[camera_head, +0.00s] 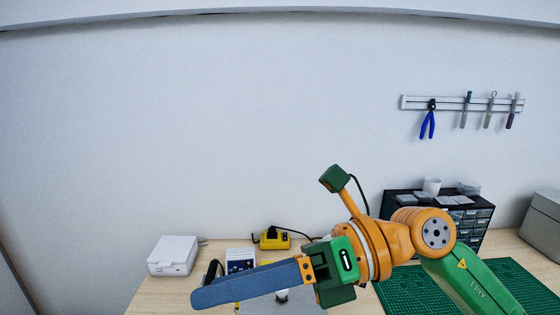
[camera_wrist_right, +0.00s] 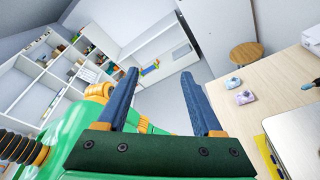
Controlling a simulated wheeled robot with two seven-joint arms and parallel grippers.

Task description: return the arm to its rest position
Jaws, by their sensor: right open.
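My right arm (camera_head: 408,240), orange and green, reaches in from the right in the head view, above the bench. Its gripper (camera_head: 205,297) points left, with one long blue finger in side view hiding the other. In the right wrist view the two blue fingers of the right gripper (camera_wrist_right: 158,74) stand apart with nothing between them. The gripper is open and empty, and touches nothing that I can see. My left gripper is in neither view.
The wooden bench (camera_wrist_right: 225,122) holds a white box (camera_head: 173,256), a yellow device (camera_head: 274,238), a green mat (camera_head: 405,290) and a dark drawer cabinet (camera_head: 477,222). A grey box (camera_head: 543,218) stands far right. Tools hang on a wall rail (camera_head: 455,104). A stool (camera_wrist_right: 246,55) stands beyond the bench.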

